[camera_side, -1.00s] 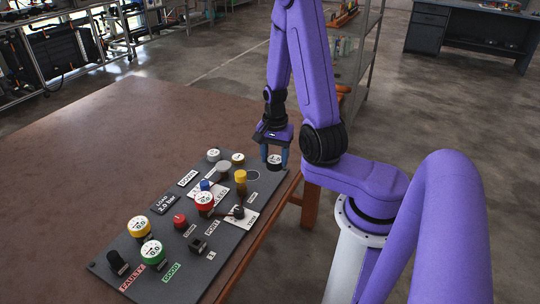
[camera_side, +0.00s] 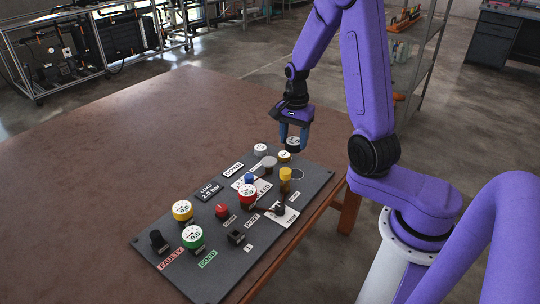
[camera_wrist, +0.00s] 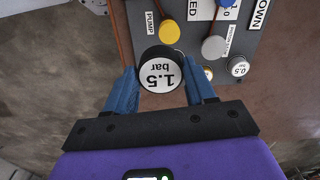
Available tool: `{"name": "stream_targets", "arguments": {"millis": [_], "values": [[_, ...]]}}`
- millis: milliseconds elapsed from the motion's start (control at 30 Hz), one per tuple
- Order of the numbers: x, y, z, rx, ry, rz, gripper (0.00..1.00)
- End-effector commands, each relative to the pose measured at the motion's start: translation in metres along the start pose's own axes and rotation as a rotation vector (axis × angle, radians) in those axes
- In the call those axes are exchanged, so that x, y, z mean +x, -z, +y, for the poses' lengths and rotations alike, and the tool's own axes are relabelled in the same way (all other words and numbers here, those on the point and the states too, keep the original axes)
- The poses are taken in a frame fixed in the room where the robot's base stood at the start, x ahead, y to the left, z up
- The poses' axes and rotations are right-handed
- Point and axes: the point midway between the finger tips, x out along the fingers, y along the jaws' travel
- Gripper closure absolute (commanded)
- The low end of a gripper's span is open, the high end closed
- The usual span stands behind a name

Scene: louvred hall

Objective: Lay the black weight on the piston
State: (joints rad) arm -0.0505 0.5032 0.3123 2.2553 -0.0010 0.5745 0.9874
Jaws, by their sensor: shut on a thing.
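My gripper (camera_side: 292,139) is shut on the black weight (camera_side: 292,144), a short cylinder with a white top. In the wrist view the weight (camera_wrist: 160,70) sits between the blue fingers and its top reads "1.5 bar". It is held above the far right end of the dark panel (camera_side: 318,188). The piston appears to be the grey round disc (camera_side: 268,162) on the panel, with nothing on it. It also shows in the wrist view (camera_wrist: 213,47), right of the weight and apart from it.
Beside the piston stand a white-topped 0.5 bar weight (camera_side: 260,149), a brass-coloured weight (camera_side: 284,157) and the yellow pump knob (camera_side: 285,173). Red, yellow and green-rimmed dials and a black knob stand nearer the front. The brown table (camera_side: 90,150) is clear to the left.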

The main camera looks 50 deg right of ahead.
Motion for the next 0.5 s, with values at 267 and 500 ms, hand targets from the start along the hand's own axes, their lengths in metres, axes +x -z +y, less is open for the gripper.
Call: {"name": "stream_targets", "arguments": {"millis": [267,500], "values": [[0.023,0.021,-0.045,0.000,0.001,0.001,0.96],[0.049,0.036,-0.078,-0.001,-0.001,0.000,0.96]]}}
